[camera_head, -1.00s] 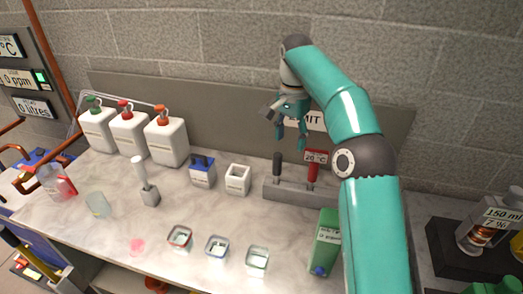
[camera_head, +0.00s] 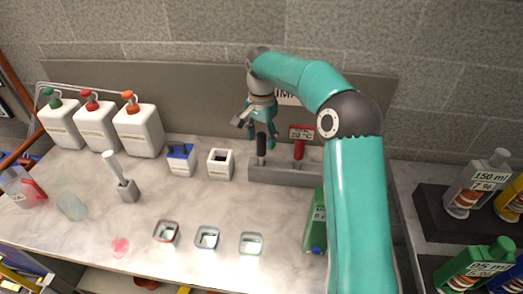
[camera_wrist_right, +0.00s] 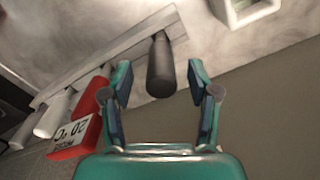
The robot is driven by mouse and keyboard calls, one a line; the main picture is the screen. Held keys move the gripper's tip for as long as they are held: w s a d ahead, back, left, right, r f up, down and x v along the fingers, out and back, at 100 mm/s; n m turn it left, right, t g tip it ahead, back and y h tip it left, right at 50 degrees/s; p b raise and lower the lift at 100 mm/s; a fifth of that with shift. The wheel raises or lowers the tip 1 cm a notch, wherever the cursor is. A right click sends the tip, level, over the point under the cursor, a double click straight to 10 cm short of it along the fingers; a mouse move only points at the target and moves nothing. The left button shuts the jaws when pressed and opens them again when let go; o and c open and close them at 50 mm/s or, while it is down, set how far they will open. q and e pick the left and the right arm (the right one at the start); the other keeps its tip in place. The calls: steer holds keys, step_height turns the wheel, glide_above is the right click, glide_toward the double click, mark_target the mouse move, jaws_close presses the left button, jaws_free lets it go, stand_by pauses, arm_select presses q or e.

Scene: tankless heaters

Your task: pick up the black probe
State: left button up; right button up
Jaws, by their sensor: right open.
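The black probe (camera_head: 261,147) stands upright in a grey holder (camera_head: 285,173) at the back of the counter. In the right wrist view the black probe (camera_wrist_right: 161,66) lies between the two open fingers of my right gripper (camera_wrist_right: 161,92). In the head view my right gripper (camera_head: 262,133) points down at the top of the probe, with its fingers around the probe's upper end. I cannot tell whether either finger touches it. My left gripper is not in view.
A red probe with a display (camera_head: 299,147) stands close to the right in the same holder. A white open box (camera_head: 221,163) is to the left. A green carton (camera_head: 315,225) stands in front, partly hidden by my right arm. The back panel is close behind.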

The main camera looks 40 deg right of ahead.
mark_target(262, 149)
steer(key=shift+w+d+f+p, duration=0.1)
steer(key=shift+f+p, duration=0.45)
steer(key=shift+f, duration=2.2)
jaws_close()
steer(key=shift+r, duration=0.2)
